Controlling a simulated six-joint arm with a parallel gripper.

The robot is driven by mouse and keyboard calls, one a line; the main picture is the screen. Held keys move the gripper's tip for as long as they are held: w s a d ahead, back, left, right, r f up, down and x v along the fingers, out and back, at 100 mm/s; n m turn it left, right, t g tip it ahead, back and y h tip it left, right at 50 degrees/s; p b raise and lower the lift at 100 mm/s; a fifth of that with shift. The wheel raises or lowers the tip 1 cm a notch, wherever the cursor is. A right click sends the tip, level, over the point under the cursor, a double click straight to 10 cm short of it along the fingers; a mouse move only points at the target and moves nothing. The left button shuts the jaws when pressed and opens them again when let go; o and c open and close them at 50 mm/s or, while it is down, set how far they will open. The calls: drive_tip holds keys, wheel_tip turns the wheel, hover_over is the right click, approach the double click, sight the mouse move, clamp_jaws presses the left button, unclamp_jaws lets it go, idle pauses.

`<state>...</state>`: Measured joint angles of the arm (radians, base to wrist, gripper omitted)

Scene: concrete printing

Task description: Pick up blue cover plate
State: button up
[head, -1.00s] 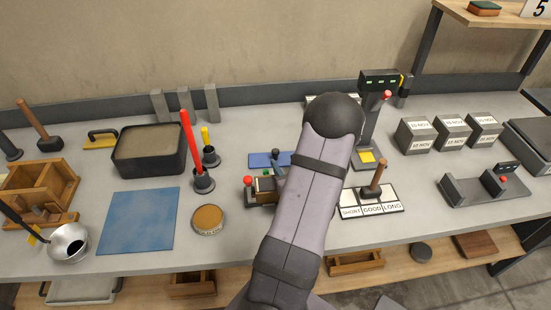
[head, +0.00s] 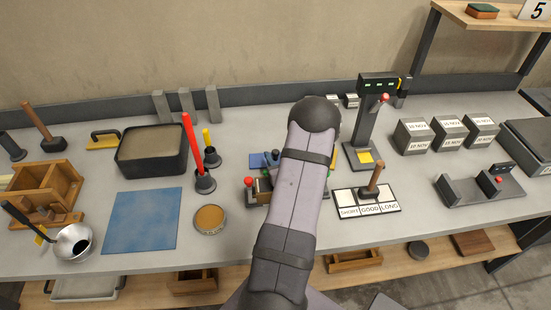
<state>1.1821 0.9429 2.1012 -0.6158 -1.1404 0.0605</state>
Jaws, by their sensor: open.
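A fixture with a red ball knob (head: 248,181) stands in front of the plate, partly behind my arm. A red-handled tool (head: 193,150) stands in a cup to the left. A large blue mat (head: 142,220) lies farther left. A SHORT/GOOD/LONG board (head: 367,211) is right.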

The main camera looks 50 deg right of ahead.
drive_tip(key=shift+c, duration=0.6)
clamp_jaws()
drive_tip(key=shift+r, duration=0.1)
